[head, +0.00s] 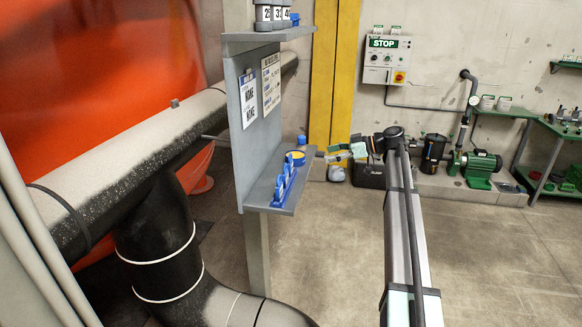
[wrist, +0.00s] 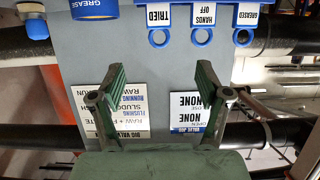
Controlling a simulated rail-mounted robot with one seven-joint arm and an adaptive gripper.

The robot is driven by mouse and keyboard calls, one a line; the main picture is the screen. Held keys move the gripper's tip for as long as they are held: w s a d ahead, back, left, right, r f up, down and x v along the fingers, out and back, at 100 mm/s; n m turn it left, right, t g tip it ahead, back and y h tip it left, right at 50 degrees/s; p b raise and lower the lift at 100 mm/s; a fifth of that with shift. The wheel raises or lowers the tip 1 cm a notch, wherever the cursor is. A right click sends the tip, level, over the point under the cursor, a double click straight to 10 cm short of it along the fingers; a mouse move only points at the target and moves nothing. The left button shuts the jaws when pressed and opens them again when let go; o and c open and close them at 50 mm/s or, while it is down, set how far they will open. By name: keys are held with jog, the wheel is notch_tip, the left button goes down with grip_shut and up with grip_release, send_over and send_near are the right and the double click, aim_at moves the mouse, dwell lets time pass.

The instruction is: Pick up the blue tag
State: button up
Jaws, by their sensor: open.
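Blue tags stand in a row on the lower grey shelf in the head view (head: 279,190). In the wrist view three blue tags with rings and white labels show at the top edge: "TRIED" (wrist: 158,37), "HANDS OFF" (wrist: 202,36) and "GREASED" (wrist: 243,37). My gripper (wrist: 161,72) is open, with nothing between its green-padded fingers; the tags lie beyond the fingertips, above them in the picture. In the head view my gripper (head: 327,154) is just right of the shelf, small and partly lost against the clutter behind.
A blue grease tub (wrist: 94,9) stands beside the tags; its yellow part shows in the head view (head: 297,155). The shelf's upright back panel (head: 250,90) carries notices. Labelled containers (head: 270,15) stand on the upper shelf. A large pipe (head: 120,165) runs behind the panel.

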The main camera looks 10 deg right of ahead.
aim_at(292, 162)
jog(key=p+x, duration=0.3)
jog(key=x, duration=0.7)
jog(key=shift+w+a+f, duration=0.15)
jog(key=shift+w+a, duration=0.05)
jog(key=shift+a, duration=0.15)
jog(key=p+x, duration=0.3)
jog(key=x, duration=0.1)
jog(key=shift+w+a, duration=0.2)
jog(key=shift+w+a+f, duration=0.1)
jog(key=shift+a+f, duration=0.05)
jog(key=shift+a, duration=0.1)
jog(key=c, duration=1.1)
